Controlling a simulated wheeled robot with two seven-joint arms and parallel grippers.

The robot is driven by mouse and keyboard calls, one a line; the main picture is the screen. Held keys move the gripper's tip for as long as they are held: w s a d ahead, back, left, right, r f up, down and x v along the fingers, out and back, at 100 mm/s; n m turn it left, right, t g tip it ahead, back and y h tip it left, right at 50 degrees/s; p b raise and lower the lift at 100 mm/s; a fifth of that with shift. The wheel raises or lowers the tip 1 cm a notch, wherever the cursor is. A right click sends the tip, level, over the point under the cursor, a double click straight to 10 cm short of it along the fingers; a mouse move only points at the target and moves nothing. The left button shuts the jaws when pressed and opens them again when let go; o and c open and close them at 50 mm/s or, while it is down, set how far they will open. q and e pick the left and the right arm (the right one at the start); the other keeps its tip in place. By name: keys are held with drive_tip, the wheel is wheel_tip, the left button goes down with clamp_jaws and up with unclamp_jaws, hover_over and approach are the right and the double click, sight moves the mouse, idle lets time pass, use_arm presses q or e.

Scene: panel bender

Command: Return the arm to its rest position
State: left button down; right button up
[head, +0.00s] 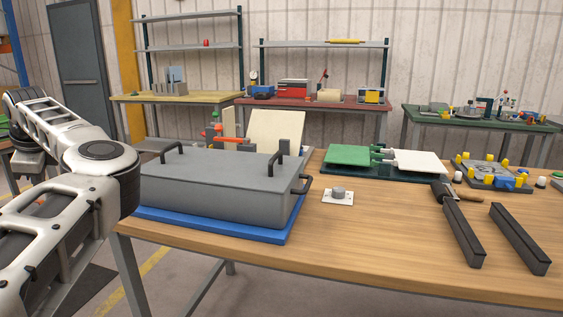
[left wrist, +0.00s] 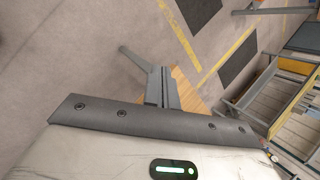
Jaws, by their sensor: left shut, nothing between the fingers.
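My left arm (head: 95,170) comes in at the left edge of the head view, beside the table's left end; its gripper is outside that view. In the left wrist view my left gripper (left wrist: 163,88) shows as two dark grey fingers side by side, shut and empty. A brown corner of the table (left wrist: 187,92) lies behind the fingers, with grey floor around it. My right gripper is in neither view.
A grey panel bender (head: 215,185) with black handles sits on a blue base (head: 210,225) at the wooden table's (head: 380,255) left end, close to my left arm. Two black bars (head: 463,235) lie at the right. A green and white plate fixture (head: 350,155) stands behind.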

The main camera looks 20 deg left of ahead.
use_arm(q)
drive_tip(key=s+a+r+m+g+y, duration=0.4)
drive_tip(key=s+r+g+y, duration=0.1)
drive_tip(key=s+g+y, duration=0.35)
drive_tip(key=w+d+r+m+y+p, duration=0.1)
drive_tip(key=w+d+r+m+y, duration=0.25)
drive_tip(key=r+m+y, duration=0.3)
drive_tip(key=w+d+m+t+y, duration=0.5)
drive_tip(key=w+d+m+t, duration=0.4)
drive_tip(key=m+t, duration=0.45)
drive_tip(key=w+d+f+m+t+h+p, duration=0.1)
drive_tip(key=w+d+f+m+t+h, duration=0.2)
drive_tip(key=d+f+m+t+h, duration=0.8)
drive_tip(key=w+d+f+m+t+h, duration=0.4)
drive_tip(key=d+m+h, duration=0.35)
drive_tip(key=m, duration=0.75)
drive_tip(key=s+d+f+m+g+h, duration=0.35)
drive_tip(key=d+f+m+h, duration=0.4)
drive_tip(key=d+f, duration=0.6)
drive_tip(key=s+d+f+m+g+h, duration=0.1)
drive_tip(key=s+d+f+m+g, duration=0.2)
drive_tip(key=s+d+f, duration=0.3)
drive_tip(key=s+d+f+m+g+h+p, duration=0.1)
drive_tip(key=s+d+f+m+g+h, duration=0.1)
drive_tip(key=s+d+f+m+g, duration=0.2)
drive_tip(key=s+d+f, duration=0.3)
drive_tip(key=s+d, duration=0.2)
drive_tip(key=s, duration=0.3)
drive_tip(key=shift+s+f, duration=0.25)
drive_tip(key=shift+s, duration=0.1)
